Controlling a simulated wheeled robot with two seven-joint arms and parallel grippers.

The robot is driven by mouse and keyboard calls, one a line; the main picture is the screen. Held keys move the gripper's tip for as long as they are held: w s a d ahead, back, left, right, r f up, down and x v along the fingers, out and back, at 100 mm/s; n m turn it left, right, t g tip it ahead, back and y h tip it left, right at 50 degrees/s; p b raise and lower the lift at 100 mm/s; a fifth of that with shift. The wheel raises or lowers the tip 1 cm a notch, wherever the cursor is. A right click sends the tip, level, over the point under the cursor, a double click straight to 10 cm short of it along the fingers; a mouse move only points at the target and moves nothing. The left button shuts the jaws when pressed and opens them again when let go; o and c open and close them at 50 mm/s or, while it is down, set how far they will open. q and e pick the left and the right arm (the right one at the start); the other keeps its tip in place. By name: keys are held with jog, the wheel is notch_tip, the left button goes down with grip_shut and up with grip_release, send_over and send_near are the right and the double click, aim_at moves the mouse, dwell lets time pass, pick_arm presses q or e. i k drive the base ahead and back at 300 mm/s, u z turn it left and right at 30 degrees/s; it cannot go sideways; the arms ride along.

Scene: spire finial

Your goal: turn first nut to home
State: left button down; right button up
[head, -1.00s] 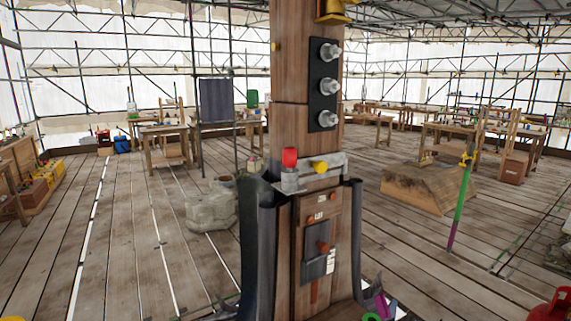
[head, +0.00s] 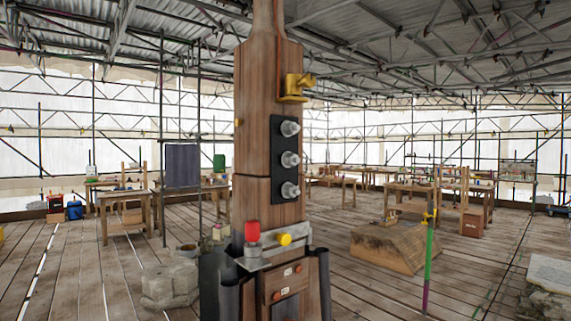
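Three silvery nuts stick out to the right from a black plate (head: 280,175) on the wooden post (head: 254,110). They are the top nut (head: 290,128), the middle nut (head: 290,159) and the bottom nut (head: 290,190). Which of them is the first nut, and how each is turned, I cannot tell. A yellow bracket (head: 294,88) is fixed above the plate. Below it are a red knob (head: 252,230) and a yellow knob (head: 284,239) on a grey metal collar (head: 262,260). Neither of my grippers shows in the head view.
A stone block (head: 170,286) stands on the floor left of the post. A wooden ramp-like block (head: 395,248) and a green and purple pole (head: 429,262) stand to the right. Workbenches (head: 123,208) line the back. Plank floor between them is open.

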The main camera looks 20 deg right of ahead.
aim_at(287, 188)
jog(key=z, duration=0.6)
jog(key=k, duration=0.75)
jog(key=z, duration=0.95)
jog(key=k, duration=0.6)
jog(key=z, duration=0.95)
jog(key=i, duration=1.45)
jog(key=u, duration=1)
jog(key=i, duration=0.25)
jog(key=u, duration=0.15)
